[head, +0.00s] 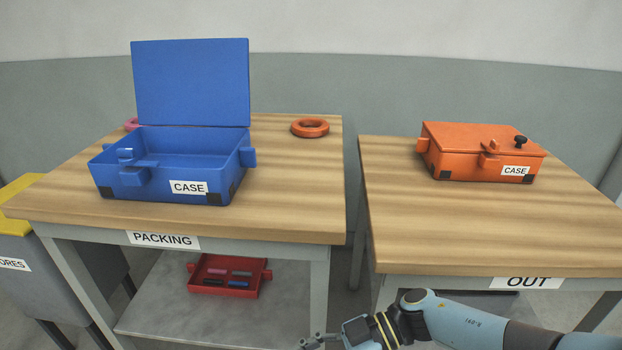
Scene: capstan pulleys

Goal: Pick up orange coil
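The orange coil (297,127) is a thick ring lying flat near the back right of the packing table (290,215). Nothing touches it. My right gripper (316,341) is at the bottom edge of the head view, low in front of the tables and well away from the coil. It is small and partly cut off, so I cannot tell whether it is open or shut. My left gripper is not in view.
An open, empty-looking blue case (215,170) stands left of the coil, with a pink object (131,124) partly hidden behind it. A closed orange case (460,165) sits on the OUT table (430,235). A red tray (228,290) lies on the lower shelf.

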